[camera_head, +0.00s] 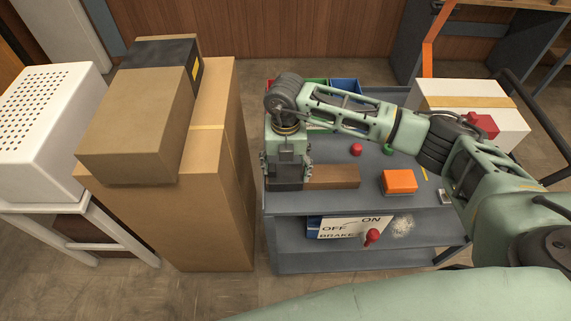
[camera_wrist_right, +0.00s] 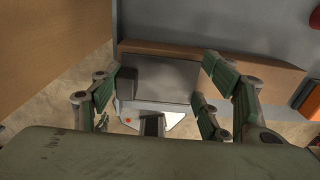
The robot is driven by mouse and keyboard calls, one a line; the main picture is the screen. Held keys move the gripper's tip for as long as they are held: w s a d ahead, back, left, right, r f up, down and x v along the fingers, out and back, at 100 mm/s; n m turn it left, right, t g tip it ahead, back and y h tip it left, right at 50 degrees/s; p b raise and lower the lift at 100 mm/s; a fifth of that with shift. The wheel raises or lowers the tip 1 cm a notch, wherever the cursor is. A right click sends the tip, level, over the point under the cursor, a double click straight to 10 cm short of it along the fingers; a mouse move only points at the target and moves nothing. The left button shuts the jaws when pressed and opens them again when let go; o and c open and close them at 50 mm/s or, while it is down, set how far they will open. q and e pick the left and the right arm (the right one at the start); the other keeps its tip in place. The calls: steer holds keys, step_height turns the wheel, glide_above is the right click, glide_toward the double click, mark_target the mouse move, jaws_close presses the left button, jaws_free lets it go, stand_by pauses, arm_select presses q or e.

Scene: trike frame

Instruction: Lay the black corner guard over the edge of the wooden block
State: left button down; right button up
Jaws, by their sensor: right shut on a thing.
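My right gripper (camera_head: 287,172) points down over the left front corner of the grey cart. It is shut on the black corner guard (camera_head: 285,184), a dark grey angled piece. In the right wrist view the guard (camera_wrist_right: 158,80) sits between the two fingers of the gripper (camera_wrist_right: 160,88). The brown wooden block (camera_head: 333,176) lies along the cart's front edge. In the wrist view the block (camera_wrist_right: 255,72) runs behind the guard, which hides part of its left end. I cannot tell whether the guard touches the block. My left gripper is not in view.
An orange block (camera_head: 399,181) lies right of the wooden block on the cart (camera_head: 340,205). Red and green knobs and several bins are behind. Tall cardboard boxes (camera_head: 215,150) stand close on the left. A white box (camera_head: 470,105) is at the right.

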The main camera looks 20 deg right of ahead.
steer(key=shift+f, duration=0.2)
steer(key=o, duration=1)
step_height(320, 180, up, 12)
steer(key=shift+r, duration=0.1)
steer(key=shift+a, duration=0.1)
stand_by(0.4)
